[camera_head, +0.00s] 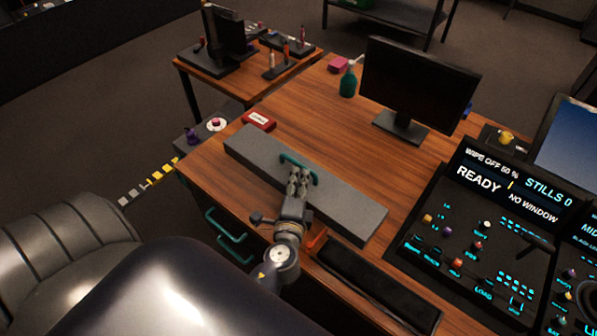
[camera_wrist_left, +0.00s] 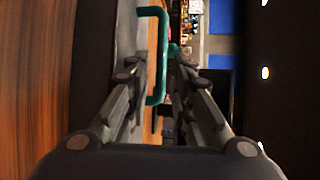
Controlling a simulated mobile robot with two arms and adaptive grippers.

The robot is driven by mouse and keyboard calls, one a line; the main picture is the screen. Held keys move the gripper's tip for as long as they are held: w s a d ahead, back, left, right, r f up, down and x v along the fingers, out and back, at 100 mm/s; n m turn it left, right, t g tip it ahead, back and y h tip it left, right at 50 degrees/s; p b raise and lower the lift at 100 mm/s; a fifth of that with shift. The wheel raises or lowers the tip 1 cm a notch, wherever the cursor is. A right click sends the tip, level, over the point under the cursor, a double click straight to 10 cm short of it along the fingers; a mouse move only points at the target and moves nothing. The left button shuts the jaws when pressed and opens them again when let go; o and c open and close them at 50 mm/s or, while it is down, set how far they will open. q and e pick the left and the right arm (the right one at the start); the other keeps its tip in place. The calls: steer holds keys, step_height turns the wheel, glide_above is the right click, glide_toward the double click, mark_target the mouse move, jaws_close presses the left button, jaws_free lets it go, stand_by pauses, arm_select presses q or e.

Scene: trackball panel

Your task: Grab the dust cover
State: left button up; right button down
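The dust cover is a long grey slab (camera_head: 345,207) lying across the wooden desk, with a teal bar handle (camera_head: 290,160) on top. My left gripper (camera_head: 299,176) is over the middle of the cover, right at the handle, and hides part of it. In the left wrist view, the two fingers (camera_wrist_left: 160,70) stand apart with the teal handle (camera_wrist_left: 162,50) between their tips. A gap shows beside the bar, so the fingers are not closed on it. Whether a finger touches the bar is unclear. My right gripper is not in view.
A lit control panel (camera_head: 480,235) lies to the right. A dark tray (camera_head: 375,285) and teal drawer handles (camera_head: 225,226) are in front.

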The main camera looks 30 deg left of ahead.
mark_target(300, 165)
arm_select(q)
steer(key=p+x, duration=0.1)
steer(key=x, duration=0.4)
steer(key=shift+w+a+p, duration=0.25)
steer(key=shift+a+p, duration=0.1)
steer(key=shift+a, duration=0.05)
steer(key=shift+w+a, duration=0.1)
steer(key=shift+w, duration=0.1)
steer(key=shift+f, duration=0.1)
steer(key=shift+c, duration=0.2)
jaws_close()
